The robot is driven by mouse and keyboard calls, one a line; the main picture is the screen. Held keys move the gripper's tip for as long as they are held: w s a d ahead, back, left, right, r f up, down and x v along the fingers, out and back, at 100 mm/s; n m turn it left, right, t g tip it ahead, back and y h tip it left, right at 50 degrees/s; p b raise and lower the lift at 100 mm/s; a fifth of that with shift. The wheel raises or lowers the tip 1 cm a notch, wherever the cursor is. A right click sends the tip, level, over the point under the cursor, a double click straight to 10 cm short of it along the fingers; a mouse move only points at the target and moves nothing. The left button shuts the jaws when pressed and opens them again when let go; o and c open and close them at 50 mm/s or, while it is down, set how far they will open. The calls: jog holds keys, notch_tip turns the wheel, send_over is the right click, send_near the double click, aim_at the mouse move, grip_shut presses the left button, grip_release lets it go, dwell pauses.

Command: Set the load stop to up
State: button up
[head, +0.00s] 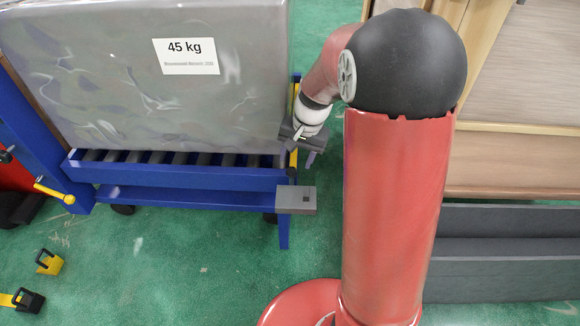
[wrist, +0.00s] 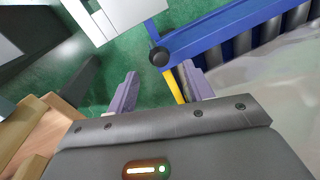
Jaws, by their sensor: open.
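The load stop appears to be the yellow bar (head: 293,158) with a black round knob at the right end of the blue roller cart (head: 180,200). The bar also shows in the wrist view (wrist: 174,88), with its black knob (wrist: 159,56) beyond my fingertips. I cannot tell whether the stop is up or down. My gripper (head: 300,142) is at the cart's right end beside the bar, partly hidden by my arm. In the wrist view my gripper (wrist: 160,82) is open, and the bar appears between the fingers, closer to the right one. Contact is not clear.
A grey wrapped load (head: 150,80) marked 45 kg stands on the cart's rollers. A grey box (head: 296,199) is at the cart's front right corner. A yellow handle (head: 55,193) is at the left. Wooden furniture (head: 515,165) stands right. Green floor is free in front.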

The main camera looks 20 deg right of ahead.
aim_at(293, 169)
jog(key=f, duration=0.3)
jog(key=a+f, duration=0.1)
jog(key=f, duration=0.1)
jog(key=shift+w+f+b, duration=0.1)
jog(key=shift+w+b, duration=0.15)
jog(key=shift+b, duration=0.15)
grip_shut()
